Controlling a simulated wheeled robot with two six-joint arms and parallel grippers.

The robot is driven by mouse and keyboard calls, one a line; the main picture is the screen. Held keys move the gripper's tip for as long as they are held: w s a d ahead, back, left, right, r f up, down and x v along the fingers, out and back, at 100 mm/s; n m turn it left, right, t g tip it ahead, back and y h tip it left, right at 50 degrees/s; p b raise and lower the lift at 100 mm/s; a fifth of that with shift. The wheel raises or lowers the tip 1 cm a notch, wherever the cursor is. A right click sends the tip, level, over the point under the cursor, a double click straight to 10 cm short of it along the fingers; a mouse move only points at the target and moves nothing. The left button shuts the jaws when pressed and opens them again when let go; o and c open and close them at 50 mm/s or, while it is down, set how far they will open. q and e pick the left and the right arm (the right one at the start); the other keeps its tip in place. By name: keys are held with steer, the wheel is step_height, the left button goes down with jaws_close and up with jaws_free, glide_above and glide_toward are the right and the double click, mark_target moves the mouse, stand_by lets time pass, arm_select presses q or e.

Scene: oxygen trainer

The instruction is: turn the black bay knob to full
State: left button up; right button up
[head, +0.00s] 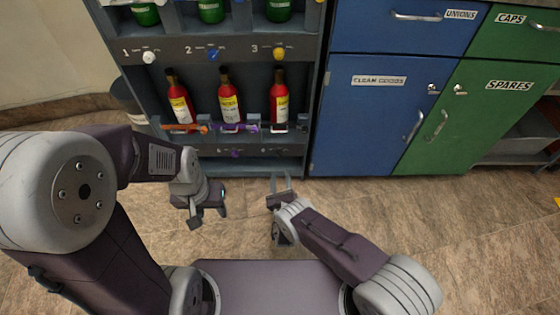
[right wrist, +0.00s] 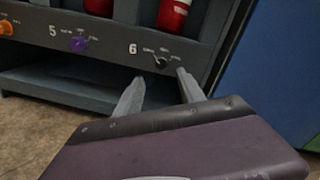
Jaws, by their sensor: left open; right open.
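The black bay knob (right wrist: 161,63) sits on the lower panel of the rack beside the number 6, in the right wrist view. Its setting is too small to read. My right gripper (right wrist: 160,78) is open, with its two fingertips spread below and to either side of the knob in that view; I cannot tell whether they touch it. In the head view the right gripper (head: 281,178) points at the lower right of the rack, and the knob is not clear there. My left gripper (head: 208,216) is open and empty, low in front of the rack.
A purple knob (right wrist: 78,44) and an orange knob (right wrist: 6,28) lie left of the black one. Red bottles (head: 229,104) stand on the rack shelf above. A blue cabinet (head: 365,130) adjoins the rack's right side. The floor (head: 400,205) in front is clear.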

mark_target(279, 156)
steer(key=w+b, duration=0.5)
steer(key=w, duration=0.3)
steer(key=shift+w+a+f+b, duration=0.1)
steer(key=shift+w+f+b, duration=0.05)
steer(key=shift+w+b, duration=0.2)
steer(key=shift+w, duration=0.2)
steer(key=shift+r, duration=0.2)
steer(key=shift+c, duration=0.4)
jaws_close()
